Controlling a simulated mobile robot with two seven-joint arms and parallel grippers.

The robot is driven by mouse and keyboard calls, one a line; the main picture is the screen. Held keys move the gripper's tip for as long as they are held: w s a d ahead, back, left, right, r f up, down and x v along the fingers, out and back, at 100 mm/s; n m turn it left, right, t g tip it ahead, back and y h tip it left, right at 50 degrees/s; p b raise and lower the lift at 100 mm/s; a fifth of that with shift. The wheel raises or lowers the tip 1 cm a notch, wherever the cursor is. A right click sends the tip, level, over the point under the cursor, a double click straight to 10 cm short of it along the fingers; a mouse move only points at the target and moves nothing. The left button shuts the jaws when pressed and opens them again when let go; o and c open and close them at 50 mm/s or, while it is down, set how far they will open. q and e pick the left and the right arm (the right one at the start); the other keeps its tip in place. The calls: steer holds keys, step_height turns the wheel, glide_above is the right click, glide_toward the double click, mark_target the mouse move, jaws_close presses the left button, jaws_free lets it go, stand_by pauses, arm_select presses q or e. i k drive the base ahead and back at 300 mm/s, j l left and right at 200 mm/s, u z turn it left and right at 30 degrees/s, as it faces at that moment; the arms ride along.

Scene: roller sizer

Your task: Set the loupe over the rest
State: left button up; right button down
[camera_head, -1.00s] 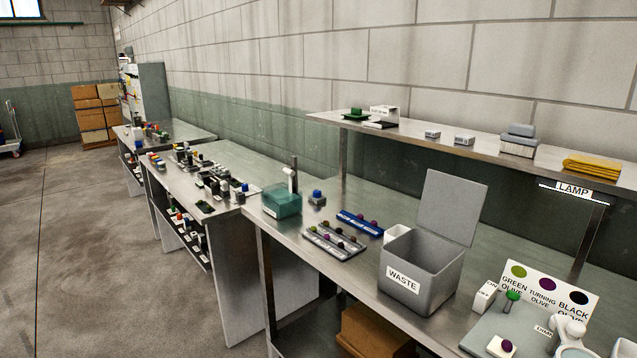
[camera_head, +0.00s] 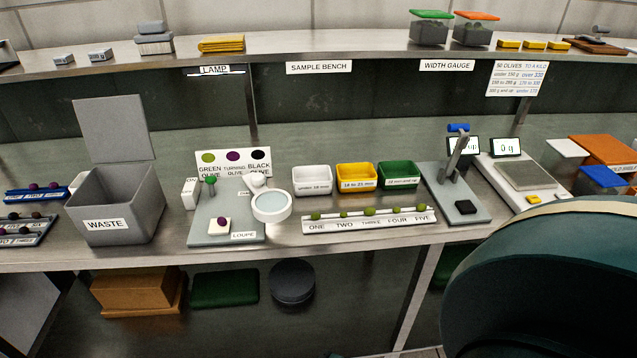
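The loupe (camera_head: 271,206) is a white ring with a pale round lens, on a white jointed arm, at the right edge of a grey board (camera_head: 210,237) labelled LOUPE. The rest (camera_head: 220,226) looks to be the small white block on that board, with a dark purple olive on top. The lens is to the right of this block, not above it. A green-knobbed peg (camera_head: 210,183) stands at the back of the board. Neither of my grippers is in view.
A grey WASTE bin (camera_head: 112,205) with a raised lid stands left of the board. White, yellow (camera_head: 356,177) and green trays and a numbered olive strip (camera_head: 369,220) are to the right. A dark green rounded shape (camera_head: 548,285) blocks the lower right.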

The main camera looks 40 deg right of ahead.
mark_target(269, 206)
steer(key=z, duration=0.85)
